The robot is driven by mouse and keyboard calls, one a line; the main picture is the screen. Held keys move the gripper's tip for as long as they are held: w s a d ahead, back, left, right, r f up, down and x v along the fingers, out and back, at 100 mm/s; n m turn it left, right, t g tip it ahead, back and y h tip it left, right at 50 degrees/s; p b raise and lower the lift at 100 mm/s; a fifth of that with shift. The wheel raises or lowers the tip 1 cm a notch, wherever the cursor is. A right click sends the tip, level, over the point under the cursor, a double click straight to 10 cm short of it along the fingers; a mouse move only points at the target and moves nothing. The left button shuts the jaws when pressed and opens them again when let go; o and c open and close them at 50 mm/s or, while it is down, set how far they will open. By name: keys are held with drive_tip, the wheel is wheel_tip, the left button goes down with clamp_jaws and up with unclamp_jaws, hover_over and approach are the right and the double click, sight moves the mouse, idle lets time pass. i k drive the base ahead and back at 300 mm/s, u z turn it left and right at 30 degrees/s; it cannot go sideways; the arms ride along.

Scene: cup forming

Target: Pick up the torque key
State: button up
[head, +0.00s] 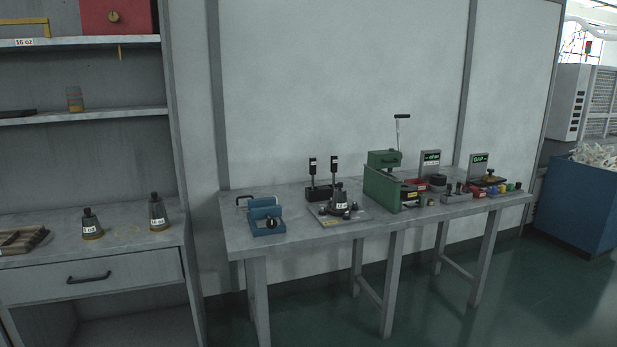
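I cannot tell for certain which thing is the torque key. A tool with a dark cross handle and thin shaft (401,117) stands upright behind the green box (383,187) on the workbench and looks most like it. Its lower end is hidden by the box. My gripper is not in view.
The grey workbench (240,220) also holds a blue fixture (267,221), a dark cup tool on a plate (340,200), two black upright gauges and small displays. Shelves with a drawer (84,280) stand left. A blue bin (575,210) stands right. The green floor in front is clear.

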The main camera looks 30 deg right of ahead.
sight(312, 161)
drive_tip(key=z, duration=0.1)
drive_tip(key=i, duration=0.9)
drive_tip(key=u, duration=0.05)
